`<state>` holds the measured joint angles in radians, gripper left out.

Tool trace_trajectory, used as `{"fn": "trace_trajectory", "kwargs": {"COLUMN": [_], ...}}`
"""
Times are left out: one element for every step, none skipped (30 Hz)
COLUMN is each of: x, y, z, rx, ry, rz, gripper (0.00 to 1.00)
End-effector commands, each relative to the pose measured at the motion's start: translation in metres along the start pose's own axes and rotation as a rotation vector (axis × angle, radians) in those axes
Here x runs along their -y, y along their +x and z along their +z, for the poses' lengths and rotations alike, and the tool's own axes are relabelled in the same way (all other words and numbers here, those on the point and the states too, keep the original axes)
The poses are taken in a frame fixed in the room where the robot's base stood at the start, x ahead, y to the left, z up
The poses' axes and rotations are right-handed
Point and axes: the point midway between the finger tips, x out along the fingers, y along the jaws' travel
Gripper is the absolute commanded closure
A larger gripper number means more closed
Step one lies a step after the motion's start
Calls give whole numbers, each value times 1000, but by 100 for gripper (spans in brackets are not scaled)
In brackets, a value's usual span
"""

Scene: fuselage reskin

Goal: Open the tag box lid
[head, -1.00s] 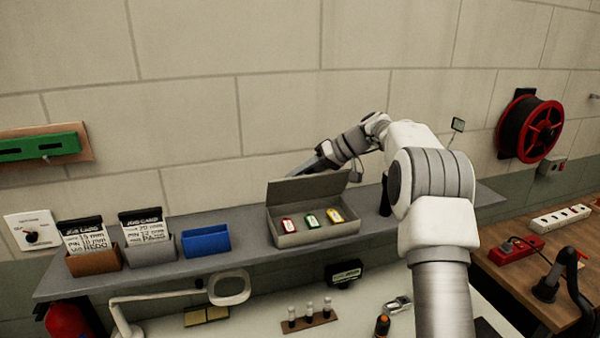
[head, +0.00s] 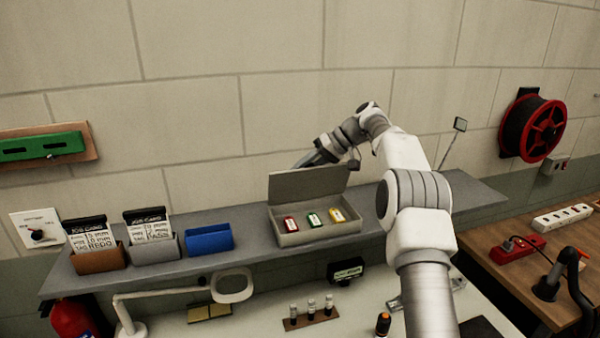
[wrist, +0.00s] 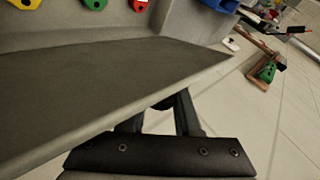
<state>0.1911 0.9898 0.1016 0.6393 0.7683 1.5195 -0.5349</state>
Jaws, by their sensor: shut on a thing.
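The tag box (head: 320,233) is a grey open-topped box on the shelf. Its grey lid (head: 307,188) stands raised along the back edge, close to upright.
On the shelf (head: 420,203), a blue holder (head: 208,239) and two job card holders stand left of the box. A bench below carries a magnifier lamp (head: 232,286) and a small vial rack (head: 310,318). The wall is close behind; a red reel (head: 533,129) hangs at right.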

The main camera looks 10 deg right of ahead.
Motion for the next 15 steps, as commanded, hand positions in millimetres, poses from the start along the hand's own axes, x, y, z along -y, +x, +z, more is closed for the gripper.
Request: {"fn": "trace_trajectory", "kwargs": {"x": [1, 1, 1, 1, 1, 1, 1, 1, 1, 1, 1, 1, 0, 0, 0], "y": [-1, -1, -1, -1, -1, -1, -1, -1, -1, -1, -1, -1, -1, 0, 0], "z": [-1, -1, -1, -1, -1, -1, -1, -1, -1, -1, -1, -1, -1, -1, 0], "rx": [-5, -5, -5, -5, -5, -5, -5, -5, -4, -4, -3, -3, -3, -2, -2], "ry": [-2, -2, -3, -3, -3, -3, -3, -3, -3, -3, -2, -2, -2, -2, -2], "rz": [1, 1, 1, 1, 1, 1, 1, 0, 0, 0, 0, 0, 0, 0, 0], "gripper": [100, 100, 100, 100, 100, 67, 62, 56, 49, 44, 38, 38, 38, 38, 38]}}
